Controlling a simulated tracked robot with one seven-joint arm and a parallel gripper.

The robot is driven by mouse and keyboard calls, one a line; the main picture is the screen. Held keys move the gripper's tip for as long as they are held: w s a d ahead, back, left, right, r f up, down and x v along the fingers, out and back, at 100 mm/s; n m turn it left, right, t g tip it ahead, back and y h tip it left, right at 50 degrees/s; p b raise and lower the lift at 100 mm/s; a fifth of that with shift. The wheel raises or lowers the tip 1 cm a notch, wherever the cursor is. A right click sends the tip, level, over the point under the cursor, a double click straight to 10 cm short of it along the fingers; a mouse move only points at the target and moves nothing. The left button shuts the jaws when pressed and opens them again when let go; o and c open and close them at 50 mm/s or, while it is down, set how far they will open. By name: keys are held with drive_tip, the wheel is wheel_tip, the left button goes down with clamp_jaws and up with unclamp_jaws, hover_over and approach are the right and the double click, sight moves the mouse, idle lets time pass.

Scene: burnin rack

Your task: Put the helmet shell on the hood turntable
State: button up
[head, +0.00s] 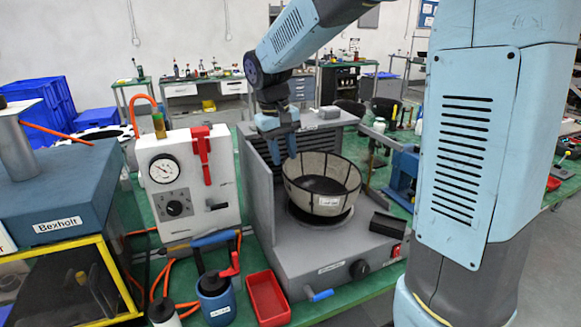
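The helmet shell (309,201) is a pale beige, bowl-like shell with dark vertical bands and a small white label. It sits open side up over the dark round hood turntable (332,222) in the grey hood; whether it rests fully on it I cannot tell. My gripper (284,159) points down at the shell's left rear rim. Its two blue fingers stand apart, with a gap between them, tips close to the rim. Whether a finger touches the rim is hard to see. The shell hides most of the turntable.
The hood (262,200) has a grey side wall at left and a back panel behind. A white gauge box (188,215) stands left of it. A blue Bexholt machine (85,190) is at far left.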

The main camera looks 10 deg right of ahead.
drive_tip(key=s+d+r+m+t+y, duration=0.1)
drive_tip(key=s+d, duration=0.4)
drive_tip(key=s, duration=0.6)
drive_tip(key=s+d+r+m+t, duration=0.2)
drive_tip(key=s+d+r+t, duration=0.2)
drive_tip(key=s, duration=0.7)
drive_tip(key=shift+s+d+y, duration=0.4)
drive_tip(key=shift+d, duration=0.6)
drive_tip(key=shift+s, duration=0.1)
idle(0.5)
drive_tip(key=shift+c, duration=0.2)
